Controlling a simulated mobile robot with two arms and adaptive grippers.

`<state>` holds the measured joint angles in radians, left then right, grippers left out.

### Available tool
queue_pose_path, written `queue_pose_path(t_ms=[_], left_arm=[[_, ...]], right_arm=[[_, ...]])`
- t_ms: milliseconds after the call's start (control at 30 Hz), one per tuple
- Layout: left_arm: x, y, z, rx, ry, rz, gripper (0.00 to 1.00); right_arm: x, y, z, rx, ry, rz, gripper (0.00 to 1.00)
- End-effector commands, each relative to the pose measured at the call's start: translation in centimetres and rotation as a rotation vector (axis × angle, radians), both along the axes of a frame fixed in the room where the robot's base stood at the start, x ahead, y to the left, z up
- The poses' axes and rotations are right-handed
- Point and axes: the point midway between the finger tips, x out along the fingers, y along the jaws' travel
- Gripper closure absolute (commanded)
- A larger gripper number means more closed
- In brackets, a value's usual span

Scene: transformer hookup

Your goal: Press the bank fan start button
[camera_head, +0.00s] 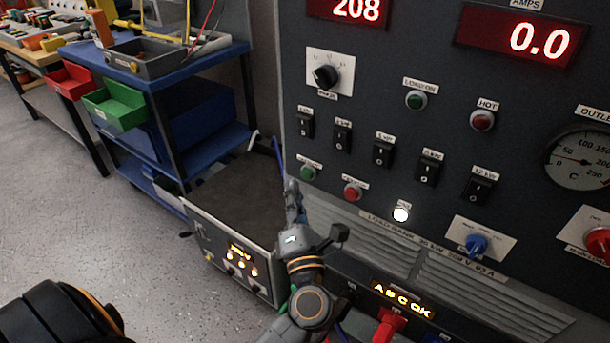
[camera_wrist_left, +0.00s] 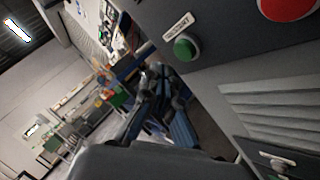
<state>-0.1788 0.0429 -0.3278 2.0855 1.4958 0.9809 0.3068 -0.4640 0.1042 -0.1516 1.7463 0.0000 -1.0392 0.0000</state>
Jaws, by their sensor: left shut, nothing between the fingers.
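The green fan start button (camera_head: 307,173) is at the lower left of the dark load bank panel (camera_head: 300,60), with a small white label above it. It shows larger in the left wrist view (camera_wrist_left: 184,48), its face uncovered. My left gripper (camera_head: 292,187) is shut and empty. In the head view its tip points up, just below and left of the green button; a gap shows between them in the picture, but depth is hard to judge. My right gripper is not in view.
A red button (camera_head: 353,191) and a lit white button (camera_head: 401,214) sit right of the green one, below a row of black switches (camera_head: 383,150). A grey box (camera_head: 235,215) with lit indicators and a blue cart (camera_head: 165,110) stand at left. Open floor lies further left.

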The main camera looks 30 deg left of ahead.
Motion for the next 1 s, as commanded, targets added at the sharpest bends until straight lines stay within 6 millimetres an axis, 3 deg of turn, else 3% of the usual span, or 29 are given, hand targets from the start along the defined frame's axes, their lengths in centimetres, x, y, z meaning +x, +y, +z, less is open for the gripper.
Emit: queue_pose_path(t_ms=[267,500,1000], left_arm=[[-2.9,0.2,0.0,0.000,0.001,0.000,1.00],[-4.8,0.4,0.1,0.000,0.000,0.000,1.00],[-5.1,0.4,0.1,0.000,-0.001,0.000,1.00]], right_arm=[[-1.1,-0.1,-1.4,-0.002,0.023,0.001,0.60],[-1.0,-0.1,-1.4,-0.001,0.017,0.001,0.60],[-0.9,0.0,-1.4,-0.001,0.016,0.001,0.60]])
